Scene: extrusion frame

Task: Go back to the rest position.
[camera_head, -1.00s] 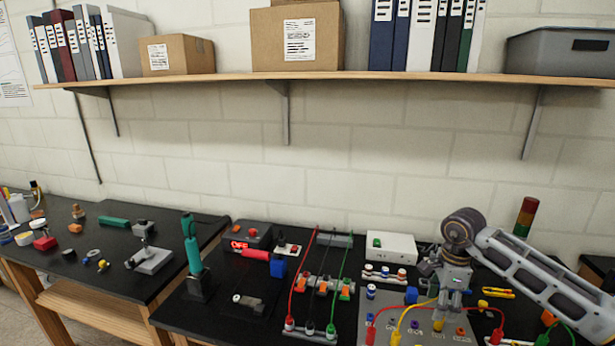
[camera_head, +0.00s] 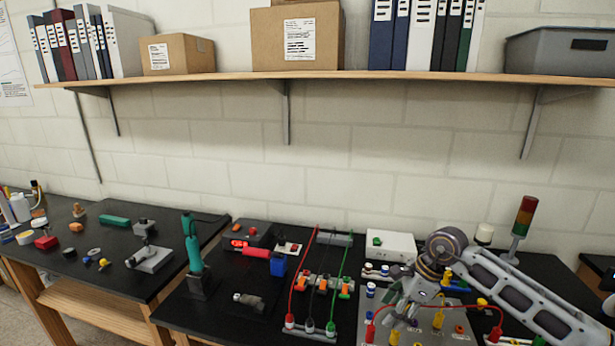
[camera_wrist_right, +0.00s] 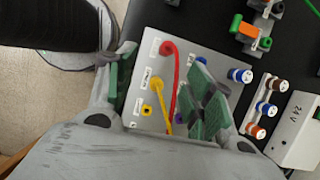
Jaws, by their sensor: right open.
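My right gripper (camera_head: 396,308) is low over the grey socket panel (camera_head: 432,321) at the right of the bench, its arm coming in from the lower right. In the right wrist view its two green-padded fingers (camera_wrist_right: 163,90) are spread apart with nothing held between them. A red lead (camera_wrist_right: 169,48) and a yellow lead (camera_wrist_right: 157,84) are plugged into the panel, showing between the fingers from this angle. Whether a finger touches a lead I cannot tell. My left gripper is in neither view.
A white box (camera_head: 391,243) stands behind the panel, with a signal tower (camera_head: 523,216) to its right. A rail with red, black and green leads (camera_head: 311,330) is left of the panel. A wooden shelf (camera_head: 330,76) with binders and boxes hangs above.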

